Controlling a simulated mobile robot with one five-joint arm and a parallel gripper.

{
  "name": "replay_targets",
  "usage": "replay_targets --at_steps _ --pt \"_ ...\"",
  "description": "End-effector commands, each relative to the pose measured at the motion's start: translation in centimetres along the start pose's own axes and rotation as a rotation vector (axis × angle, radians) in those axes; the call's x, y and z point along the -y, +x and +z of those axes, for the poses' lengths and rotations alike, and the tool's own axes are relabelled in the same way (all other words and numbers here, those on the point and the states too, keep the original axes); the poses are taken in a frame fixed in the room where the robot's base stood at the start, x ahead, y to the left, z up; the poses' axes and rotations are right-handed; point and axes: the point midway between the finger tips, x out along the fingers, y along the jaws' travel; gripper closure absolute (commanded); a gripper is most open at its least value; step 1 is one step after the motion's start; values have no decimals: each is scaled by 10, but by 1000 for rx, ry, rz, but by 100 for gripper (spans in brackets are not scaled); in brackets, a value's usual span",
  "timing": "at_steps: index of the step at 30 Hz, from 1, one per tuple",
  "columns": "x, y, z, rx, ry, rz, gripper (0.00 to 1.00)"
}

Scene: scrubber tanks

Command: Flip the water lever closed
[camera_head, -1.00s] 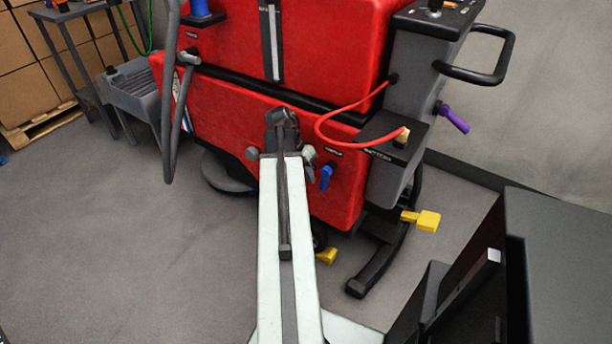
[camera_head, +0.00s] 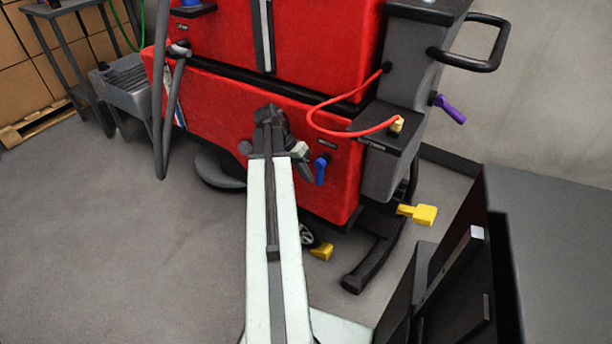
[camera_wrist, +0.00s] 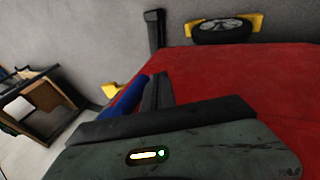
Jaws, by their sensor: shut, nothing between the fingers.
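The blue water lever (camera_head: 321,170) hangs downward from its pivot on the lower front of the red machine (camera_head: 230,110). My gripper (camera_head: 308,172) is just left of the lever, close to the red face, with its fingers shut and empty. In the wrist view the dark fingers (camera_wrist: 157,92) lie right beside the blue lever (camera_wrist: 126,97), which shows along their left side. Whether they touch cannot be told. My arm hides part of the machine's front.
A red hose (camera_head: 330,125) loops above the lever to a yellow fitting (camera_head: 397,124). A purple lever (camera_head: 449,108) is on the right. Yellow pedals (camera_head: 417,213) (camera_head: 322,251) sit low. A dark cabinet (camera_head: 550,230) stands at right. Floor at left is clear.

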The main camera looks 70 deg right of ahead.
Motion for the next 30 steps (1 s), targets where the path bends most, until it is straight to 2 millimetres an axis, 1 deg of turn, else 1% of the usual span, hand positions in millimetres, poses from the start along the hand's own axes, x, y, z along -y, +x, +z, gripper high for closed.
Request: replay_targets --at_steps 8,11,13,18,21,24,30 --pt "-3 -1 -2 3 6 1 100" --pt "-4 -10 -3 3 6 0 100" --pt "-5 -21 -4 3 5 0 100" --pt "-6 -55 -4 3 4 1 100" --pt "-5 -72 -4 2 4 0 100" --pt "-4 -79 -3 3 5 0 100" --pt "-2 -77 -2 3 5 0 100"
